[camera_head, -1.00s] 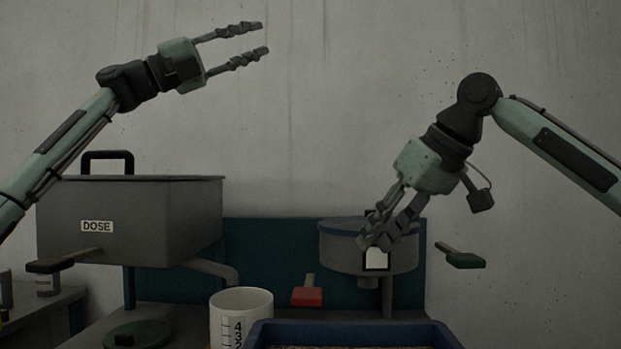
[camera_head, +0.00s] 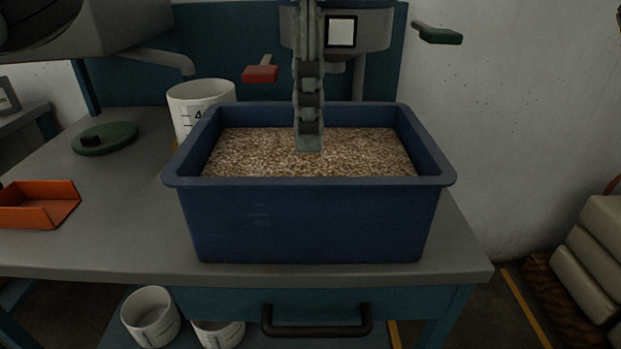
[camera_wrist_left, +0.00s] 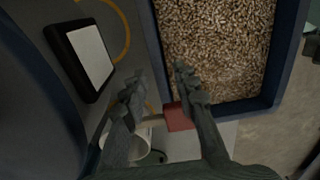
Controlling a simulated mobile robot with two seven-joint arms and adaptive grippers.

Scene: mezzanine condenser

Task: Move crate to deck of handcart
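The crate is a blue open bin (camera_head: 310,222) full of light brown pellets, standing on the grey bench top near its front edge. It also shows in the left wrist view (camera_wrist_left: 272,103).
A white measuring mug (camera_head: 200,103) stands close behind the crate's left side. A red lever (camera_head: 259,74) and a green lever (camera_head: 440,35) jut out behind. An orange tray (camera_head: 38,204) lies left. Pale sacks (camera_head: 590,255) are stacked at right. A drawer handle (camera_head: 316,322) protrudes below.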

